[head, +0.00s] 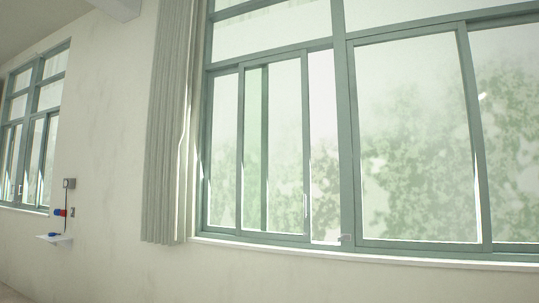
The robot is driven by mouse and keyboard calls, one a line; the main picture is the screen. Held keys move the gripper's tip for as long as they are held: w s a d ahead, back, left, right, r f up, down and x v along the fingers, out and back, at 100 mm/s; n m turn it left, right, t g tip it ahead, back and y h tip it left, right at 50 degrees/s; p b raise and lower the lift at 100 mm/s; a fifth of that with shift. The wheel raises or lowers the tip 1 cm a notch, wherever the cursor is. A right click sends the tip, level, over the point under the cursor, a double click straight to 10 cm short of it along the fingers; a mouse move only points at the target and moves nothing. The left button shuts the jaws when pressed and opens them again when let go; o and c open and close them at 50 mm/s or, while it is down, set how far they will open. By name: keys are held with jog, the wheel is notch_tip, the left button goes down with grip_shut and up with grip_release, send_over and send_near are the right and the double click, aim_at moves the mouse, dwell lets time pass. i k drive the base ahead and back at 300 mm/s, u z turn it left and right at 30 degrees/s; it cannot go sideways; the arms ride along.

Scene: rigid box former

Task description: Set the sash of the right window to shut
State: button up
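The right window (343,130) fills the right half of the head view, with a green-grey frame and foliage behind it. In its left bay, a narrow sash (305,150) stands with its right stile apart from the thick middle post. An upright strip (325,150) lies between them and looks open, though I cannot be sure there is no glass. A second upright bar (264,150) shows through this sash. A small grey fitting (346,238) sits at the foot of the middle post. The right bay has a wide pane (415,140). My gripper is not in view.
A pale pleated curtain (168,130) hangs left of the window. A white sill (370,254) runs below it. The wall below is bare.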

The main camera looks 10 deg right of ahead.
aim_at(307, 237)
jog(key=k, duration=1.1)
jog(key=u, duration=0.8)
jog(key=i, duration=1.65)
jog(key=u, duration=0.5)
jog(key=i, duration=1.25)
jog(key=z, duration=0.4)
jog(key=i, duration=1.2)
jog(key=z, duration=1.35)
jog(key=i, duration=1.05)
jog(key=z, duration=0.6)
